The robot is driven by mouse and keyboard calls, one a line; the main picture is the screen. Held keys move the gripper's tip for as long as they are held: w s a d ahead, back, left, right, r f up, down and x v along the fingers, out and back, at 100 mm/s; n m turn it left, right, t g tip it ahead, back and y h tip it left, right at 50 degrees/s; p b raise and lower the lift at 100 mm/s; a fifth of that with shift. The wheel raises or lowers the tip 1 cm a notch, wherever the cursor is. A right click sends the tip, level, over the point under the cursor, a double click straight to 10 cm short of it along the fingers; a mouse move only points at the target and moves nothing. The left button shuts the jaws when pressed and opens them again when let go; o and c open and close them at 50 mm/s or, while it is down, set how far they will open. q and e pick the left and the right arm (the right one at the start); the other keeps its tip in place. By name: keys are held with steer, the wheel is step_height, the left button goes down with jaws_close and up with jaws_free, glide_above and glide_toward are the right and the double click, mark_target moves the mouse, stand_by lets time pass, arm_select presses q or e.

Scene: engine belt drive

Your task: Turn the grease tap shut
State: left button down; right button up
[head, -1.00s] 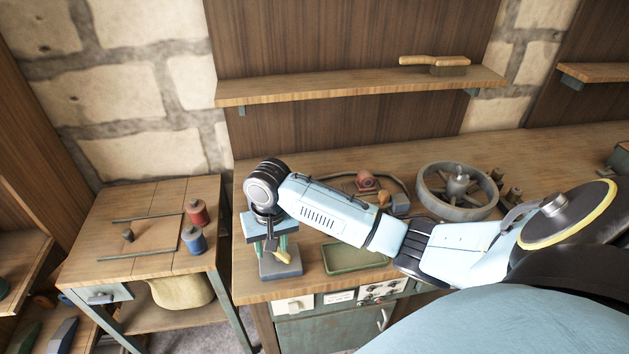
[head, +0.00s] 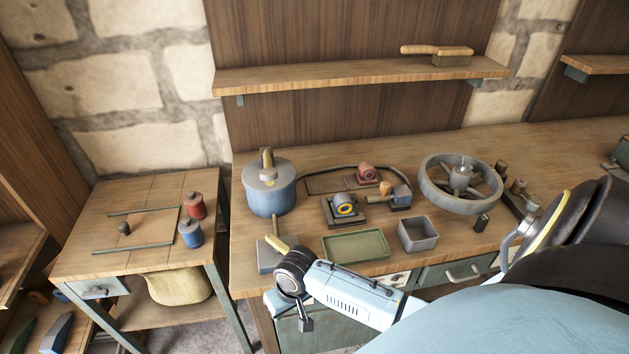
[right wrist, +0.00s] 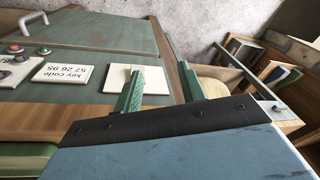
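What I take to be the grease tap (head: 270,256) is a blue-grey block with a yellow lever (head: 277,243) and a thin upright brown part. It sits at the front left of the bench. The lever slants, and its near end lies close to my right wrist, so I cannot tell whether the tap is shut. My right gripper (head: 290,303) is low at the bench's front edge, nearer me than the tap. In the right wrist view its green fingers (right wrist: 158,78) are apart with nothing between them. The tap is not seen there. My left gripper is not in view.
A blue pot (head: 268,192) stands behind the tap. A green tray (head: 355,246), grey box (head: 418,234) and large pulley wheel (head: 462,184) are to the right. A side table (head: 150,205) stands left, across a gap. The cabinet front (right wrist: 95,45) faces my right wrist.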

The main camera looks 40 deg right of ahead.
steer(key=s+d+f+b, duration=0.2)
steer(key=s+f, duration=0.5)
steer(key=f, duration=0.9)
steer(key=shift+d+n+h+b, duration=0.15)
steer(key=shift+n+h+b, duration=0.15)
steer(key=shift+b, duration=0.55)
steer(key=shift+s+f, duration=0.15)
